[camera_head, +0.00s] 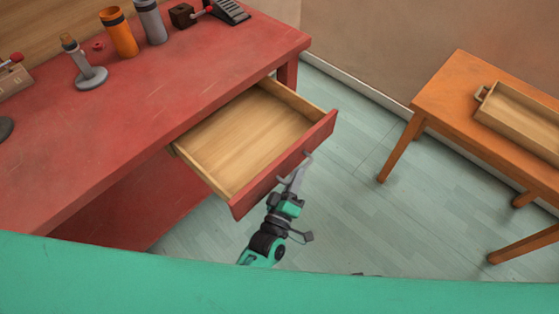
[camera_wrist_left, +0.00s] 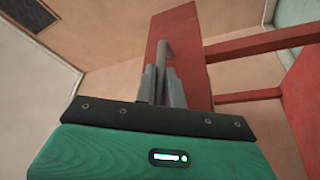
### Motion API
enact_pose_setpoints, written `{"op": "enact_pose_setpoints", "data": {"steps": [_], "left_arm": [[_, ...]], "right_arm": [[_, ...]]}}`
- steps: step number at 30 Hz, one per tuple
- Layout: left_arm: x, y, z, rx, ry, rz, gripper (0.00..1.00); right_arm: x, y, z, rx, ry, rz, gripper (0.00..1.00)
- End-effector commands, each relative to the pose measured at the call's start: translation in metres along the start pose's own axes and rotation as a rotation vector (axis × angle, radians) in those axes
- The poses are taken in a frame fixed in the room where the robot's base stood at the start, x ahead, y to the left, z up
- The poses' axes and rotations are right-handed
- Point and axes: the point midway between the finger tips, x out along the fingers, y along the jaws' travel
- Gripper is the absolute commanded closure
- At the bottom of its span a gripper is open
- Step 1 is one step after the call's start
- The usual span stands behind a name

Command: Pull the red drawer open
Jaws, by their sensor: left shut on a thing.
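The red drawer (camera_head: 285,166) is pulled out from under the red table (camera_head: 200,95), and its bare wooden inside (camera_head: 245,135) shows empty. A grey bar handle (camera_head: 308,157) is fixed to its red front. My left gripper (camera_head: 297,176) is at the drawer front, its fingers shut on the handle. In the left wrist view the two grey fingers (camera_wrist_left: 160,84) close around the handle (camera_wrist_left: 163,54), in front of the red drawer front (camera_wrist_left: 185,45). My right gripper is not in view.
On the red table stand an orange cup (camera_head: 118,33), a grey bottle (camera_head: 150,20), a grey stand (camera_head: 90,77) and a dark block (camera_head: 183,15). An orange wooden table (camera_head: 450,90) with a wooden tray (camera_head: 520,115) stands at right. The floor between is clear.

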Motion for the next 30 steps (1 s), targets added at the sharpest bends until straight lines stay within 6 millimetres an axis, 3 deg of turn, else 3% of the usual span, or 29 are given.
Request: {"op": "enact_pose_setpoints", "data": {"steps": [6, 17, 18, 21, 30], "left_arm": [[-0.006, 0.009, 0.013, 0.0, -0.001, -0.001, 1.0], [-0.007, 0.009, 0.015, 0.0, -0.001, -0.002, 1.0], [-0.007, 0.009, 0.015, 0.0, -0.001, -0.002, 0.87], [-0.007, 0.009, 0.015, 0.0, -0.001, -0.002, 0.68], [-0.007, 0.009, 0.015, 0.0, -0.001, -0.001, 0.68]], "right_arm": [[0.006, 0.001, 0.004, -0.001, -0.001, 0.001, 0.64], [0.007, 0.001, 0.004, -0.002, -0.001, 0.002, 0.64], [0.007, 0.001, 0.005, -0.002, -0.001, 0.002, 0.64], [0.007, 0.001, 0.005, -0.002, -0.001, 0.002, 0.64], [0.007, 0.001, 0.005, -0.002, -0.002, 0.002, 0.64]]}}
